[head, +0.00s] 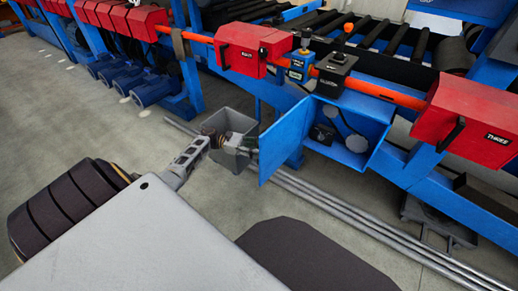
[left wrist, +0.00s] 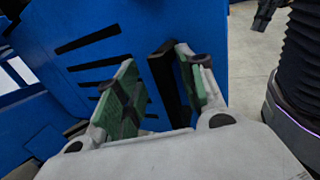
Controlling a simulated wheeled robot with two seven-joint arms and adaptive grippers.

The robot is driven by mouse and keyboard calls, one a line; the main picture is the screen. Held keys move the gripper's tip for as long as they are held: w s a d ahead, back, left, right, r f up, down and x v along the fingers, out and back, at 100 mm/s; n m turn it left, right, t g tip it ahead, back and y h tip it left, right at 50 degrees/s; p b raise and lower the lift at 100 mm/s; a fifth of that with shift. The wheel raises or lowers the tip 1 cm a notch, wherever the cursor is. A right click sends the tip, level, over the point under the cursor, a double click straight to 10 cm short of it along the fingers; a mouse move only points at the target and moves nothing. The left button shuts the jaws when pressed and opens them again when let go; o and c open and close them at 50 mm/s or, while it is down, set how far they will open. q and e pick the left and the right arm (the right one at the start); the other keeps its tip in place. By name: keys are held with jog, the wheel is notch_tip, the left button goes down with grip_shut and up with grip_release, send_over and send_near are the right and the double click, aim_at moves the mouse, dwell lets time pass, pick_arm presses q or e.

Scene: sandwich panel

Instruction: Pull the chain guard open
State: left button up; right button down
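In the left wrist view the blue panel (left wrist: 85,30) shows black slots and a black handle (left wrist: 163,78). A gap shows beside the left finger. My right gripper is not in view.
Long grey rails (head: 350,222) run low beneath the housing. Red units (head: 252,48) sit along an orange bar above. Grey floor (head: 60,130) is clear at the left.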

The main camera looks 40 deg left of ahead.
pick_arm(q)
jog(key=shift+a, duration=0.15)
jog(key=v, duration=1.1)
jog(key=shift+s+a, duration=0.2)
jog(key=shift+a, duration=0.15)
dwell(0.4)
